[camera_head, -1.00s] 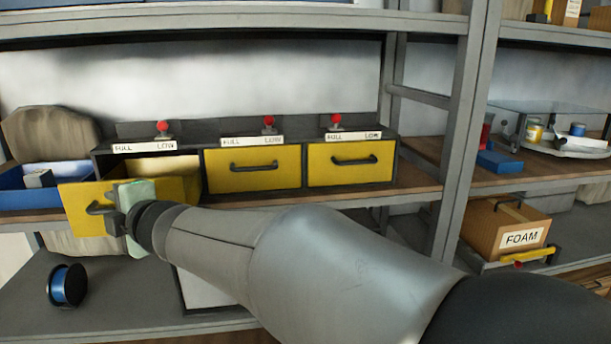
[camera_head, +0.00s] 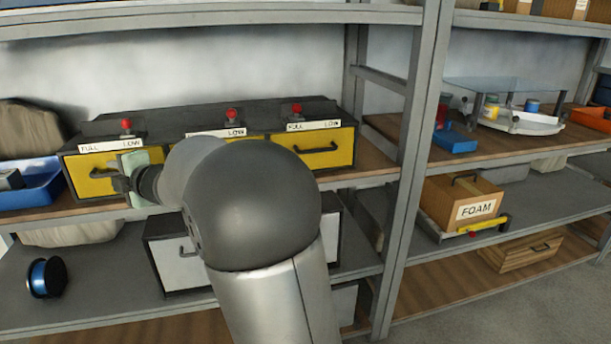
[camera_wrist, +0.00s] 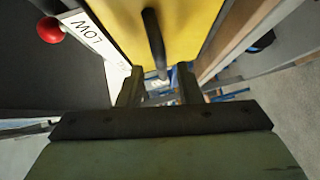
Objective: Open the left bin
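The left bin (camera_head: 90,178) has a yellow front and a dark bar handle. In the head view it sits in the black housing under the left FULL/LOW label, and its front looks about flush; part is hidden by my gripper (camera_head: 128,180). In the wrist view the yellow front (camera_wrist: 185,25) fills the top middle, with the handle (camera_wrist: 153,35) running down it. My gripper's fingers (camera_wrist: 160,85) are apart, with the handle's near end showing between or just beyond their tips. I cannot tell whether they touch it.
The middle bin is mostly hidden behind my arm; the right bin (camera_head: 315,150) is shut. Red knobs (camera_head: 126,125) stand above the labels. A blue tray (camera_head: 35,185) is left of the housing. A blue spool (camera_head: 42,278) and white drawers (camera_head: 178,262) are on the shelf below.

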